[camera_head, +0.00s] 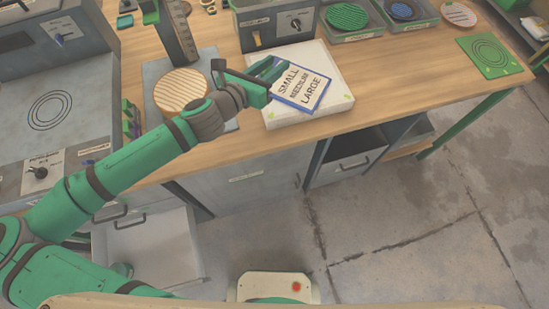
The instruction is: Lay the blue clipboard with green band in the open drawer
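The blue-edged clipboard (303,91) lies face up, slightly turned, on or just over a white slab on the bench. Its sheet reads SMALL, MEDIUM, LARGE. A green part shows at its upper left end, where my gripper overlaps it. My gripper (270,70) is at that end; whether its fingers are closed on the clipboard cannot be made out. The open drawer (155,248) is pulled out below the bench at the lower left, beneath my arm. Its visible light inside looks empty, and its left part is hidden by my arm.
The white slab (334,105) rests on the wooden bench (400,80). A round ribbed plate (181,90) sits under a press left of my gripper. Trays with green and blue discs (347,17) stand behind. Floor at right is clear.

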